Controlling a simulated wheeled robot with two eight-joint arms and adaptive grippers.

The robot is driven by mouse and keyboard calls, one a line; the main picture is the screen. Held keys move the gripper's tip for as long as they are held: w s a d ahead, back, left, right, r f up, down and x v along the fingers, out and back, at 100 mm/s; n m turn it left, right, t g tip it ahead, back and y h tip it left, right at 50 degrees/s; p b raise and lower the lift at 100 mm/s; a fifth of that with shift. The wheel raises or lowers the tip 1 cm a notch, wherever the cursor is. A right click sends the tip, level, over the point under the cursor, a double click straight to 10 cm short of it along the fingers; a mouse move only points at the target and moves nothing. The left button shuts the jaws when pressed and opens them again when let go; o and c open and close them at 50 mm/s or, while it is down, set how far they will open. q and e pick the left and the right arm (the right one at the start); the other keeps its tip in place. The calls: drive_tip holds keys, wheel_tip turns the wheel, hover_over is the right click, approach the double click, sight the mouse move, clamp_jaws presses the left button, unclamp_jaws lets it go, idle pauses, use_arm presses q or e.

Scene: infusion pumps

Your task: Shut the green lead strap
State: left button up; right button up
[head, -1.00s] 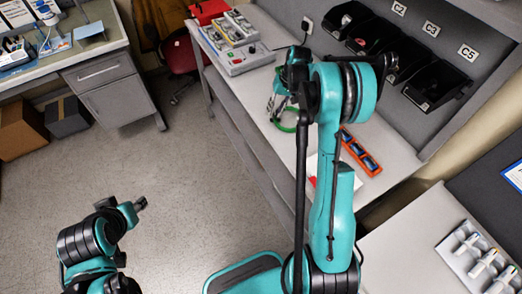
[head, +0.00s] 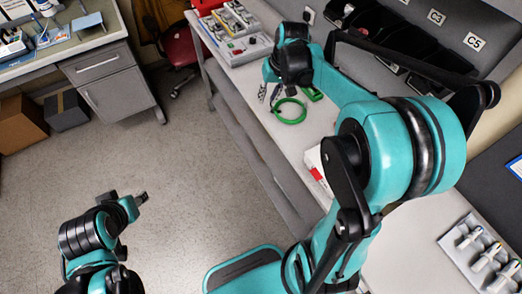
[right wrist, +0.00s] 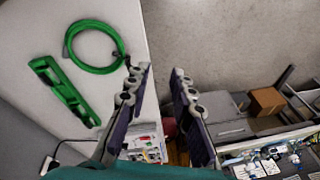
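A green ring of lead or strap (head: 289,111) lies on the grey bench, just in front of my right gripper (head: 270,94). In the right wrist view the green ring (right wrist: 122,46) lies at upper left, with a darker piece on its left side. I cannot tell whether its strap is open or shut. My right gripper (right wrist: 159,72) is open and empty, its fingers apart with floor between them; the ring lies left of the fingers. My left gripper (head: 140,198) is over the floor at lower left, too small to read.
A long green holder (right wrist: 64,92) lies beside the ring; part of it shows in the head view (head: 313,93). Grey devices (head: 235,45) stand at the bench's far end. Black bins (head: 375,40) line the wall. A white and red item (head: 316,165) lies nearer.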

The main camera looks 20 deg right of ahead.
drive_tip(key=s+a+f+n+t+b, duration=0.1)
drive_tip(key=s+a+b, duration=0.1)
drive_tip(key=s+a, duration=0.3)
drive_tip(key=s+a+f+n+t+h+b, duration=0.1)
drive_tip(key=s+a, duration=0.3)
drive_tip(key=s, duration=0.6)
drive_tip(key=shift+s+a+f+n+t+b, duration=0.25)
drive_tip(key=shift+a+f+n+t+b, duration=0.1)
drive_tip(key=shift+f+t+b, duration=0.35)
